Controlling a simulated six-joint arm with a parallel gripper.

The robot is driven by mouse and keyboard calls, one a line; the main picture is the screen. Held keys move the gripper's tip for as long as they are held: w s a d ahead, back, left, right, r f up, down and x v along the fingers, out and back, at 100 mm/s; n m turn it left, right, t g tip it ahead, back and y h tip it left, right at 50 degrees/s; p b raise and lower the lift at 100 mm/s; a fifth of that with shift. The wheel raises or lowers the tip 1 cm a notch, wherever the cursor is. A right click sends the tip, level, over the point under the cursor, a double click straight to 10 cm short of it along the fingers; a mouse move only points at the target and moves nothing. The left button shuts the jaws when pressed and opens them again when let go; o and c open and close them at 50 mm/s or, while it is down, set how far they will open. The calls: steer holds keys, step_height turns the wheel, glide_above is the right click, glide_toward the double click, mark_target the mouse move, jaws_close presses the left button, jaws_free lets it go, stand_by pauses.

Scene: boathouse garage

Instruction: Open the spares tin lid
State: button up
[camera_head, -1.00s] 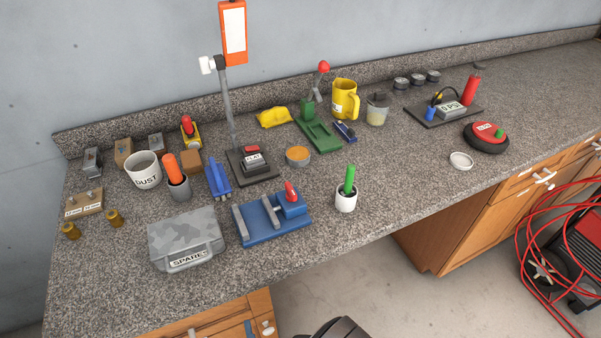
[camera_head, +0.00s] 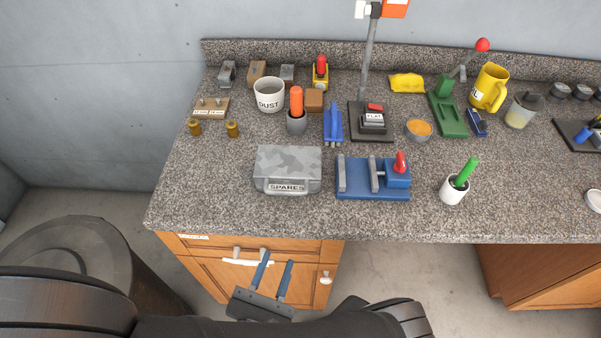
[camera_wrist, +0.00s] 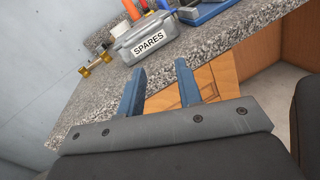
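The spares tin (camera_head: 287,170) is a grey box with a camouflage-patterned lid and a SPARES label on its front. It sits near the front edge of the counter with its lid shut. It also shows in the wrist view (camera_wrist: 146,38), beyond my fingers. My gripper (camera_head: 276,272) is below and in front of the counter edge, apart from the tin. Its two blue fingers are spread with nothing between them, as the wrist view (camera_wrist: 158,82) also shows.
A blue clamp fixture (camera_head: 372,190) stands just right of the tin. Two brass pieces (camera_head: 232,129) and a DUST cup (camera_head: 269,95) are behind it. A white pot with a green handle (camera_head: 454,190) stands further right. The counter (camera_head: 195,195) left of the tin is clear.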

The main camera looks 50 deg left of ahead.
steer(key=s+a+m+t+h, duration=0.1)
steer(key=s+a+m+h, duration=0.25)
steer(key=m, duration=0.45)
steer(key=m+h, duration=0.6)
steer(key=m, duration=0.6)
glide_toward(285, 191)
steer(key=w, duration=0.3)
steer(key=w+f, duration=0.1)
steer(key=w, duration=0.2)
steer(key=w+f, duration=0.1)
steer(key=w, duration=0.2)
steer(key=shift+w+d, duration=0.1)
steer(key=shift+w, duration=0.3)
jaws_close()
